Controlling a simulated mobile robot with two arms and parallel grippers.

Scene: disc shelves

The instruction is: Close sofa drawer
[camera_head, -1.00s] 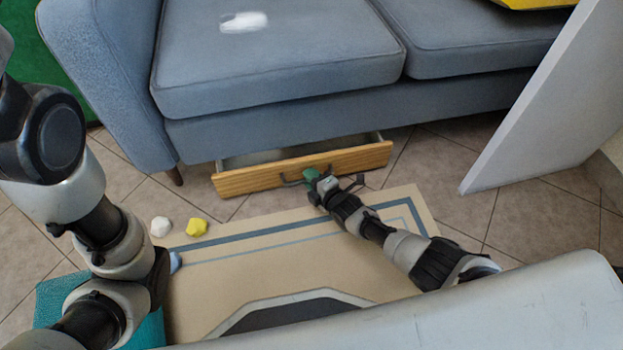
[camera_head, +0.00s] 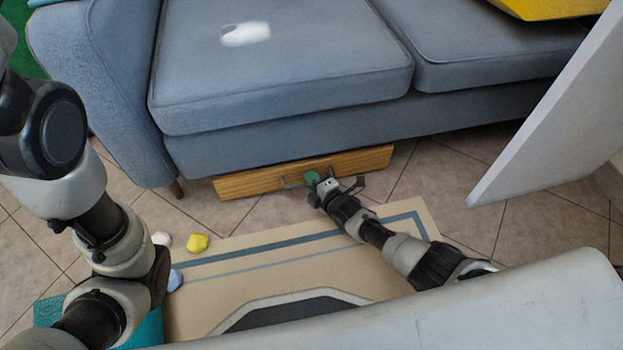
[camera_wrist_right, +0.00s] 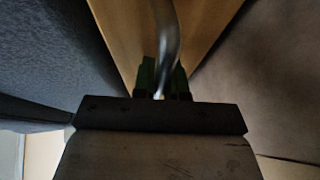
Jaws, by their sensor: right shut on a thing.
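The blue-grey sofa (camera_head: 280,70) stands across the top of the head view. Its wooden drawer (camera_head: 245,182) sits low under the seat, with its front close beneath the sofa's lower edge and its inside hidden. My right gripper (camera_head: 312,178) is at the middle of the drawer front, shut on the metal handle (camera_head: 289,184). The right wrist view shows the curved handle (camera_wrist_right: 166,40) between the green fingers (camera_wrist_right: 160,78), with the wooden front (camera_wrist_right: 207,30) behind it. My left arm shows at the left of the head view, but its gripper is out of view.
A beige rug with blue stripes (camera_head: 270,252) lies in front of the drawer. A yellow lump (camera_head: 197,243) and a white lump (camera_head: 161,239) lie on the tiles near its left edge. A white panel (camera_head: 550,120) stands at the right.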

